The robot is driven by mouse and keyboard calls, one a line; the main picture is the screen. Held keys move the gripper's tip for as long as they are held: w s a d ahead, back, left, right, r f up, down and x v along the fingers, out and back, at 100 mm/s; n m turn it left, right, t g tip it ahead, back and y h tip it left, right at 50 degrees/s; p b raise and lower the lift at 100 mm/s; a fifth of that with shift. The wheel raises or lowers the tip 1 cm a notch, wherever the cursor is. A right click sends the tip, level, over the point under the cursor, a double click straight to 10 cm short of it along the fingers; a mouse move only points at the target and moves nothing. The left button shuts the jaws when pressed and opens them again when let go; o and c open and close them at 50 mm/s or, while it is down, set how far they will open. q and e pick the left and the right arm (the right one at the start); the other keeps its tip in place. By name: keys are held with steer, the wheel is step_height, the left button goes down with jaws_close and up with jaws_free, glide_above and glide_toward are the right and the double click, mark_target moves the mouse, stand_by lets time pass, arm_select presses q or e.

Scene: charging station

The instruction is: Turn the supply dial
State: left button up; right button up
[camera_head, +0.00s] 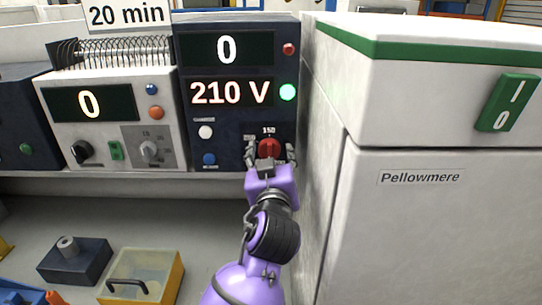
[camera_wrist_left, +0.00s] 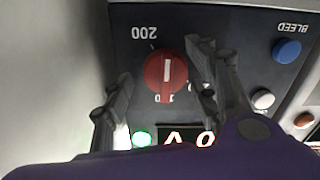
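The supply dial (camera_head: 269,148) is a red round knob low on the dark blue supply unit (camera_head: 227,112). In the left wrist view the dial (camera_wrist_left: 166,72) has a white pointer line and "200" printed beside it; another label is partly hidden. My purple left gripper (camera_head: 271,153) is at the dial, one finger on each side. In the wrist view its fingers are spread, with a visible gap from the left finger to the dial. The right finger is close to the dial's edge; I cannot tell whether it touches. The unit's displays read "0" and "210 V". My right gripper is not in view.
A white cabinet (camera_head: 440,230) with a green switch (camera_head: 508,103) stands close on the right. A grey unit (camera_head: 110,125) stands left. Below are a yellow box (camera_head: 145,280) and a dark block (camera_head: 75,262). A blue BLEED button (camera_wrist_left: 287,51) is near the right finger.

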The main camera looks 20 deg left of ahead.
arm_select(q)
steer(key=shift+s, duration=0.1)
steer(key=v, duration=0.7)
steer(key=shift+s, duration=0.2)
stand_by(1.8)
